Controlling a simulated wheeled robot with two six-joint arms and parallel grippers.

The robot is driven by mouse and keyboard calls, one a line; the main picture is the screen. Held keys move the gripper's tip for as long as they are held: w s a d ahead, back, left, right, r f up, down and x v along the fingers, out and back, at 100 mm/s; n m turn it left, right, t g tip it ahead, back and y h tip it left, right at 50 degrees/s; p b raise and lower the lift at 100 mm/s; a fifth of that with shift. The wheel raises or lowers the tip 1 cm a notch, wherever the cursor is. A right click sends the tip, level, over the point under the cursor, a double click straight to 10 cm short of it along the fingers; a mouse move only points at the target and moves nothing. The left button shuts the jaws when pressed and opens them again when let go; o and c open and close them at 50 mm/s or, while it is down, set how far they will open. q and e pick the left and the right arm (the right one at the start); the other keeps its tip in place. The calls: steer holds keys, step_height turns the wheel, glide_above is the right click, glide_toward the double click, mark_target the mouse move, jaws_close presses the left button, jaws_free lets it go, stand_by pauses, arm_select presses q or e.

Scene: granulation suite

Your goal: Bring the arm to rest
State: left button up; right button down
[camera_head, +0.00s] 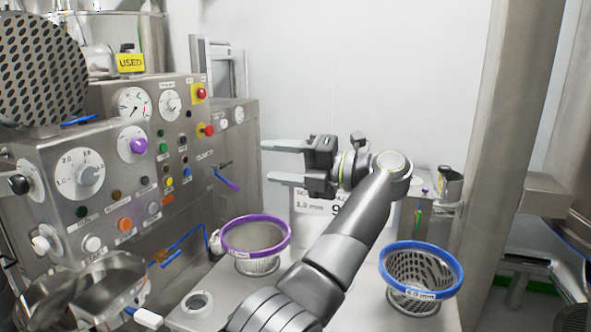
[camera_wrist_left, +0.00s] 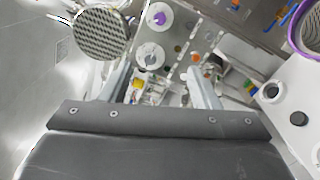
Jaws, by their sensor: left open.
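My left arm reaches up across the middle of the head view. My left gripper (camera_head: 268,163) points left, with its two pale fingers spread apart and nothing between them. It hangs in the air in front of the white wall, right of the control panel. In the left wrist view the fingers (camera_wrist_left: 160,85) also stand apart and empty, with the control panel behind them. My right gripper does not show.
A purple-rimmed sieve (camera_head: 257,252) and a blue-rimmed sieve (camera_head: 387,270) stand on a pale worktop either side of my arm. The control panel (camera_head: 105,180) with knobs and buttons fills the left. A steel column (camera_head: 510,110) stands at right.

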arm_select(q)
steer(key=w+a+f+m+t, duration=0.6)
steer(key=w+a+m+t, duration=0.15)
steer(key=a+t, duration=0.35)
steer(key=s+a+f+m+t+h, duration=0.1)
steer(key=s+f+m+t+h, duration=0.2)
steer(key=f+m+t+h, duration=0.85)
steer(key=s+a+f+m+g+h, duration=0.4)
steer(key=s+f+m+g, duration=0.4)
steer(key=s+f, duration=0.4)
steer(key=s+a+f+m+g+h, duration=0.35)
steer(key=s+f+m+g, duration=0.55)
steer(key=f, duration=0.4)
steer(key=s+a+f+g+y, duration=0.2)
steer(key=s+a+f+g, duration=0.15)
steer(key=s, duration=0.85)
steer(key=s+a+f+g+y, duration=0.2)
steer(key=s+a+g, duration=0.3)
steer(key=s, duration=0.7)
step_height(320, 180, down, 25)
steer(key=a, duration=0.1)
steer(key=s+d+f+g+h, duration=0.1)
steer(key=s+f+g, duration=0.1)
steer(key=s+f, duration=1.2)
steer(key=shift+s+f+n, duration=0.4)
steer(key=shift+f, duration=0.35)
